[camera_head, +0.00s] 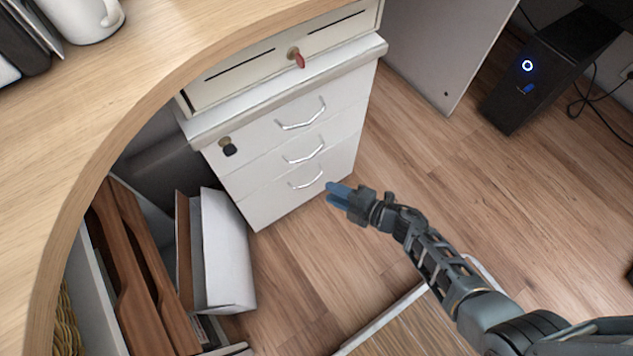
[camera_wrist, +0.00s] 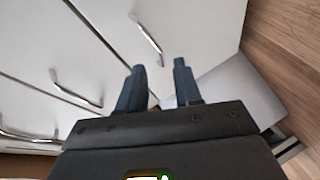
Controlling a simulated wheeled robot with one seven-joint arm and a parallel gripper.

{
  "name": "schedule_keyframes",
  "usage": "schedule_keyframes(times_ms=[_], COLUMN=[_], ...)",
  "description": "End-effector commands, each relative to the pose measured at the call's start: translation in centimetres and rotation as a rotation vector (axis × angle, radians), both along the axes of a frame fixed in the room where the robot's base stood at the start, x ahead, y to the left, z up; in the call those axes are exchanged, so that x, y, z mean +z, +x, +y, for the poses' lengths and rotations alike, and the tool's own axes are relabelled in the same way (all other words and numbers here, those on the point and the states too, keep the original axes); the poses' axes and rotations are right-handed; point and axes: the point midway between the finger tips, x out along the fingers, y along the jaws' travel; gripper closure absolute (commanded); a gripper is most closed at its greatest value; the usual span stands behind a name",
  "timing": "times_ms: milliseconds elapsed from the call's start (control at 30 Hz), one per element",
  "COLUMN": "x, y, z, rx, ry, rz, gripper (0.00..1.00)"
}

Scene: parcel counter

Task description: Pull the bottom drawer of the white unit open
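The white unit (camera_head: 240,185) stands under the counter with three drawers, each with a silver bar handle. Its bottom drawer (camera_head: 270,205) looks flush with the front, and its handle (camera_head: 306,180) is in plain view. In the wrist view the bottom drawer's handle (camera_wrist: 147,36) lies just beyond my fingertips, slanting. The middle handle (camera_wrist: 75,90) and top handle (camera_wrist: 27,134) show to its left. My gripper (camera_head: 332,193) is just right of and below the bottom handle, in front of the drawer. Its two blue-grey fingers (camera_wrist: 160,68) are apart with nothing between them.
A curved wooden counter (camera_head: 150,85) overhangs the left side. A white box file (camera_head: 227,250) and brown wooden files (camera_head: 140,265) stand left of the unit. A black computer tower (camera_head: 525,95) is at the upper right. The wooden floor (camera_head: 430,170) right of the unit is clear.

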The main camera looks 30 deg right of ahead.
Motion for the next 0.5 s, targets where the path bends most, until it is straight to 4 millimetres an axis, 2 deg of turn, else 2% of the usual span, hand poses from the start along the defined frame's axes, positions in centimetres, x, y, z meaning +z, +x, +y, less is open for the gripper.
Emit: schedule_keyframes(times_ms=[300,500], x=[-1.6,-1.9], y=[4.3,5.8], z=[1.7,2.3], rx=[0.0,-0.001], ry=[0.001,0.001], rz=[-0.002,0.0], gripper=[0.66,0.66])
